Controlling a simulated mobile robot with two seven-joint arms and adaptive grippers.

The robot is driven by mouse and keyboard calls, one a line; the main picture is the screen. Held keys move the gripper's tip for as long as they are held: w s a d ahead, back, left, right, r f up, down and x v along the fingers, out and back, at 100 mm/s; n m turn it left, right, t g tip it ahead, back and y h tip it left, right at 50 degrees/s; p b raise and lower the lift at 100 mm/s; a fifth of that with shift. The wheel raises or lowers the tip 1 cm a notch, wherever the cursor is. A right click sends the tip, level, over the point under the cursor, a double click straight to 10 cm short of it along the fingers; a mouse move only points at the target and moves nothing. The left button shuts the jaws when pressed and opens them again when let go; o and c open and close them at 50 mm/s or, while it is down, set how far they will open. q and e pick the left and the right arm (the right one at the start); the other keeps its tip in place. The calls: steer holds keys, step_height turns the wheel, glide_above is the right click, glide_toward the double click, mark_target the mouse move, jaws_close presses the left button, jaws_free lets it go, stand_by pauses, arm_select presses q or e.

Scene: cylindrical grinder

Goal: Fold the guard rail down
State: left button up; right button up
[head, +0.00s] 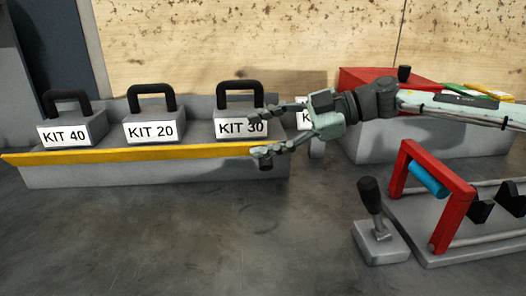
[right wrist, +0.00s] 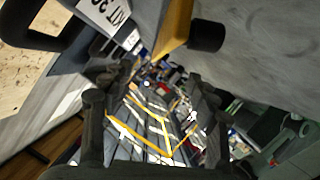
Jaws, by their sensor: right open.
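The guard rail (head: 130,154) is a long yellow bar along the front of a grey rack (head: 100,174). It stands across the lower front of the labelled kits. A short black knob (head: 265,164) sits near its right end. The rail's end (right wrist: 176,28) and the knob (right wrist: 207,36) also show in the right wrist view, above the fingers. My right gripper (head: 256,135) reaches in from the right with its fingers open and empty. Its lower finger overlaps the rail's right end just above the knob; I cannot tell whether they touch. My left gripper is not in view.
Kits with black handles stand in the rack: KIT 40 (head: 65,135), KIT 20 (head: 150,130), KIT 30 (head: 240,128) and one mostly hidden. At right are a lever (head: 371,197) and a red-framed fixture (head: 453,215). The floor area in front of the rack is clear.

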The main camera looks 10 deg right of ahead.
steer(key=shift+r, duration=2.25)
